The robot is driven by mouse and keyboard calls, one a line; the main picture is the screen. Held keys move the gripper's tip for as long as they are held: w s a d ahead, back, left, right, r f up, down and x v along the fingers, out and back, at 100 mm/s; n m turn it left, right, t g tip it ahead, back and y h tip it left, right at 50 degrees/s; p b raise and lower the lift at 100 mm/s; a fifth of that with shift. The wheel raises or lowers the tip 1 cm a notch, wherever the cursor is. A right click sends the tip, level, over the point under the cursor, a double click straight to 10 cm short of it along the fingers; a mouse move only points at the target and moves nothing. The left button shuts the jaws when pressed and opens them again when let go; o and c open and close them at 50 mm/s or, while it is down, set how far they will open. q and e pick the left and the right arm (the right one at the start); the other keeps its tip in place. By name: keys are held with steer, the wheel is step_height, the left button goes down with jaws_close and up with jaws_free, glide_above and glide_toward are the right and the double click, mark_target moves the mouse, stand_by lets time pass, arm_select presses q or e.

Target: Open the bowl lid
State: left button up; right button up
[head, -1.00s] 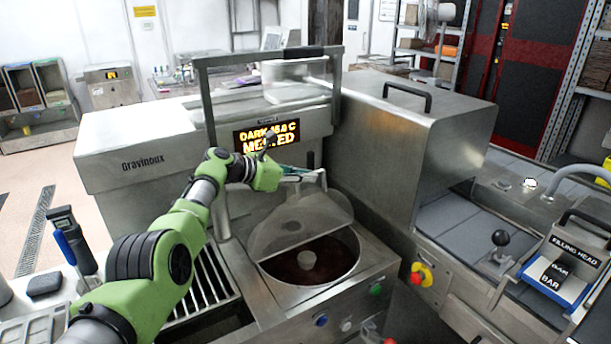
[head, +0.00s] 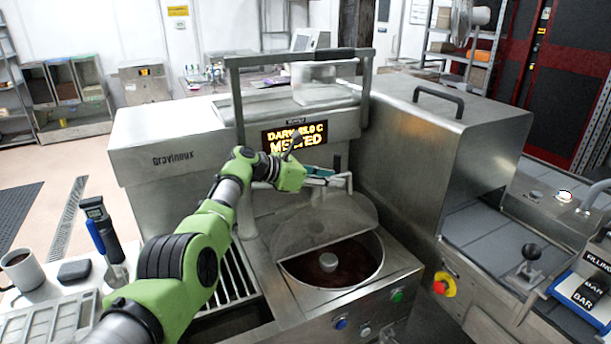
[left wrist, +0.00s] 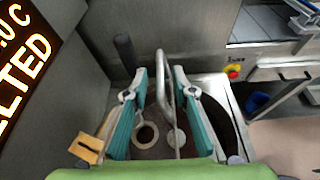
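The bowl lid (head: 325,222) is a see-through half-disc, tilted up at the back of the bowl. Its front is uncovered, with dark melted chocolate (head: 350,258) and a pale round hub in the round metal bowl (head: 362,282). A metal bar handle (head: 347,182) rises at the lid's back edge. My left gripper (head: 328,178) is at this handle, above the lid. In the left wrist view, the teal fingers of my left gripper (left wrist: 160,78) stand apart with the handle (left wrist: 163,92) between them, and a gap shows. My right gripper is out of view.
A lit display (head: 295,137) is on the white-grey machine behind my arm. A steel box housing (head: 440,140) stands close on the right. A slatted grate (head: 230,285) lies left of the bowl. A yellow-red stop button (head: 444,285) is on the front right.

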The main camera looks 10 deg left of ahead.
arm_select(q)
steer(key=v, duration=1.1)
steer(key=shift+a, duration=0.2)
steer(key=shift+s+f, duration=0.1)
steer(key=shift+f, duration=0.05)
